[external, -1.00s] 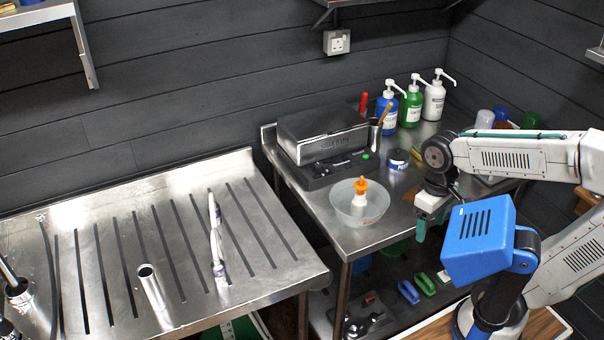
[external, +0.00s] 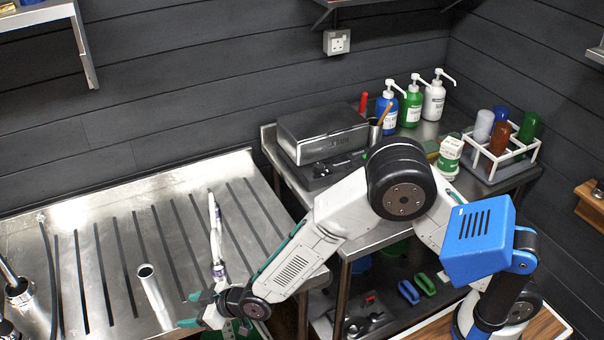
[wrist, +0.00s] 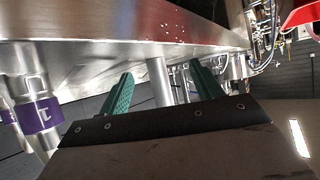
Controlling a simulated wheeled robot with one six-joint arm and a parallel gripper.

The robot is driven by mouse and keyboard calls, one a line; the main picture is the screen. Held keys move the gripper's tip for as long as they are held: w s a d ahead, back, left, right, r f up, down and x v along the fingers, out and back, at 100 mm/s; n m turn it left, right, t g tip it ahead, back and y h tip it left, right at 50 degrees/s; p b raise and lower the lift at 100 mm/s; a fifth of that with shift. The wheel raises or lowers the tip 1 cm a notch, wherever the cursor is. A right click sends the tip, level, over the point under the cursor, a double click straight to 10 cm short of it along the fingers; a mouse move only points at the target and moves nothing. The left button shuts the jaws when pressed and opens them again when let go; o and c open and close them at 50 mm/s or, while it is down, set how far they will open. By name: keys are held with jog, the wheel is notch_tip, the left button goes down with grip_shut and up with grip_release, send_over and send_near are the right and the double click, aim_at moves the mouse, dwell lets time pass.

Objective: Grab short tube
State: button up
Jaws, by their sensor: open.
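My gripper (external: 190,309) is open and empty by the table's front edge, just right of the short tube's lower end in the picture.
The slotted table (external: 100,215) has its front edge close to my gripper. In the wrist view a broad metal edge (wrist: 130,25) runs above the fingers, and a steel cylinder with a purple label (wrist: 38,117) stands left. A bottle rack (external: 500,160) is at the right.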

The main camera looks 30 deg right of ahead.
aim_at(139, 271)
jog(key=shift+w+a+r+t+y, duration=0.35)
jog(key=shift+w+a+r+t, duration=0.1)
jog(key=shift+a+r, duration=0.2)
jog(key=shift+w+a+r+t+y, duration=0.35)
jog(key=shift+w+a+r+t, duration=0.1)
jog(key=shift+a+r, duration=0.15)
jog(key=r+t, duration=0.1)
jog(key=r, duration=0.1)
jog(key=w+r+t+y, duration=0.1)
jog(key=r, duration=0.1)
jog(key=w+r+t+y, duration=0.1)
jog(key=r, duration=0.2)
jog(key=shift+w+a+m, duration=0.1)
jog(key=shift+a+m, duration=0.3)
jog(key=shift+w+a+r, duration=0.15)
jog(key=shift+r, duration=0.05)
jog(key=x, duration=0.7)
jog(key=shift+a, duration=0.25)
jog(key=c, duration=1.4)
